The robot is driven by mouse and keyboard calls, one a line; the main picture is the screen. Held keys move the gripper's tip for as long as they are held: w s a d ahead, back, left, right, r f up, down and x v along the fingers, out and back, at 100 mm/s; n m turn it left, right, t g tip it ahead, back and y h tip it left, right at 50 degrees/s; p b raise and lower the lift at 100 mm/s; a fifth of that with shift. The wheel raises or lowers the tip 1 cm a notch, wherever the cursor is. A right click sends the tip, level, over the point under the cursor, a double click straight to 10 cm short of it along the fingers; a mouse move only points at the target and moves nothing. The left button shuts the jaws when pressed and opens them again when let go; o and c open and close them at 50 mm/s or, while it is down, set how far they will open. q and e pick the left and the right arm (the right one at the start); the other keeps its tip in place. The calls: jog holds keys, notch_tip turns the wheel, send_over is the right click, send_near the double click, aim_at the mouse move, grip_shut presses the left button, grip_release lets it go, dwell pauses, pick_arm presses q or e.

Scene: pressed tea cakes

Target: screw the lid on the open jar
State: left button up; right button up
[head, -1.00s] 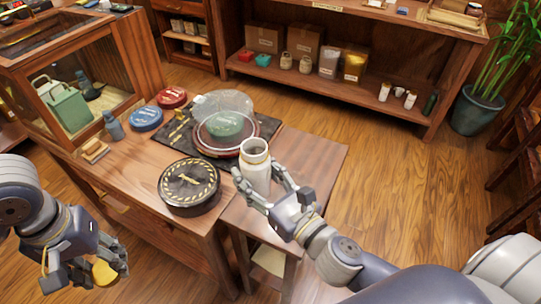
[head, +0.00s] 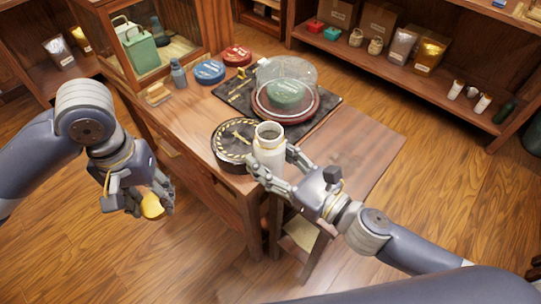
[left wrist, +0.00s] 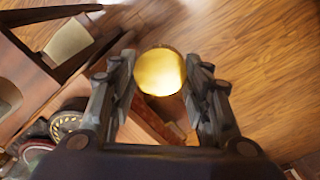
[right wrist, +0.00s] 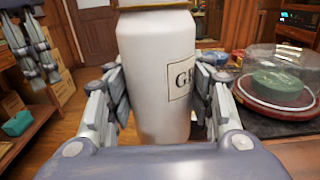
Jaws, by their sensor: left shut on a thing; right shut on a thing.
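The open jar (head: 268,150) is white with a dark open mouth and stands upright in my right gripper (head: 272,172), at the front of the table. In the right wrist view the jar (right wrist: 158,75) fills the space between the fingers, with part of a label showing. My right gripper is shut on it. I cannot tell whether the jar's base touches the table. The yellow-gold round lid (head: 152,205) is in my left gripper (head: 150,202), left of the table and lower than the jar's mouth. In the left wrist view the lid (left wrist: 160,72) sits between the fingertips.
A round black tin (head: 232,158) stands just left of the jar. A glass dome (head: 286,80) over a green tea cake (head: 288,93) stands behind it. Blue (head: 210,71) and red (head: 237,55) tins lie farther back. The table's right part (head: 360,145) is clear.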

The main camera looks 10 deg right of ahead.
pick_arm(q)
jog(key=w+d+r, duration=0.3)
jog(key=d+r, duration=0.1)
jog(key=d, duration=0.3)
send_near(270, 156)
jog(key=w+r, duration=0.3)
jog(key=shift+w+d+f, duration=0.2)
jog(key=shift+f, duration=0.1)
jog(key=shift+f, duration=1.9)
jog(key=shift+f, duration=0.85)
jog(key=shift+f, duration=0.5)
